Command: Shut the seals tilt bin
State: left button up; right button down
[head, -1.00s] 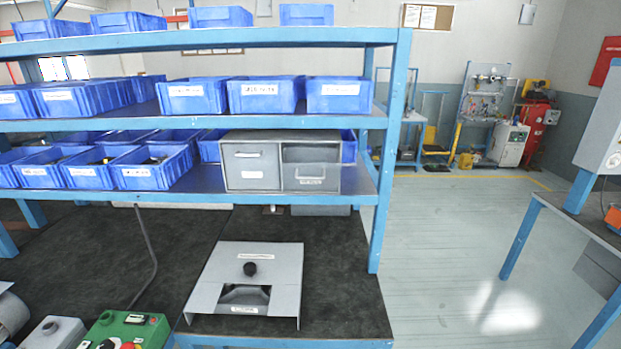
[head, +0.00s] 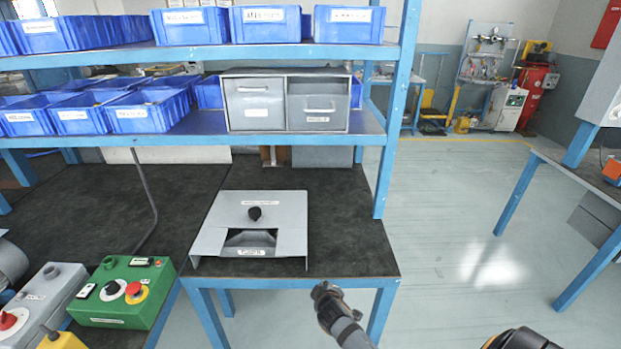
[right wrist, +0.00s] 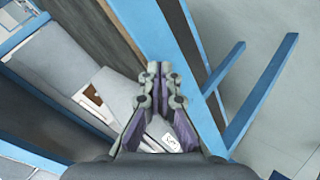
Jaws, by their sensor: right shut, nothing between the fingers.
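A grey two-bin cabinet (head: 281,71) stands on the middle shelf at its right end. Its left bin (head: 255,102) has a flush, upright front with a high handle. Its right bin (head: 298,118) has a lower handle and a grey gap above its front, so it looks tilted out. The labels are too small to read, so I cannot tell which bin is for seals. My right gripper (head: 325,290) is shut and empty in front of the bench edge, well below the cabinet; its closed fingers (right wrist: 159,70) show in the right wrist view. My left gripper is out of view.
A grey sloped fixture (head: 285,210) with a black knob sits on the dark bench (head: 345,225) below the cabinet. A blue shelf post (head: 397,120) stands right of the cabinet. A green control box (head: 125,290) is at left. The floor to the right is clear.

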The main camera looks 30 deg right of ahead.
jog(key=w+d+r+n+t+h+b, duration=0.1)
jog(key=w+r+t, duration=0.25)
jog(key=r, duration=0.55)
jog(key=w+d+r+n+t+h+b, duration=0.15)
jog(key=w+r, duration=0.25)
jog(key=r, duration=0.6)
jog(key=n+t+h, duration=0.3)
jog(key=t+h, duration=0.2)
send_near(321, 112)
jog(key=p+x, duration=0.3)
jog(key=x, duration=0.3)
jog(key=shift+w+d+r+y, duration=0.1)
jog(key=shift+w+d+y, duration=0.1)
jog(key=shift+w+y, duration=0.15)
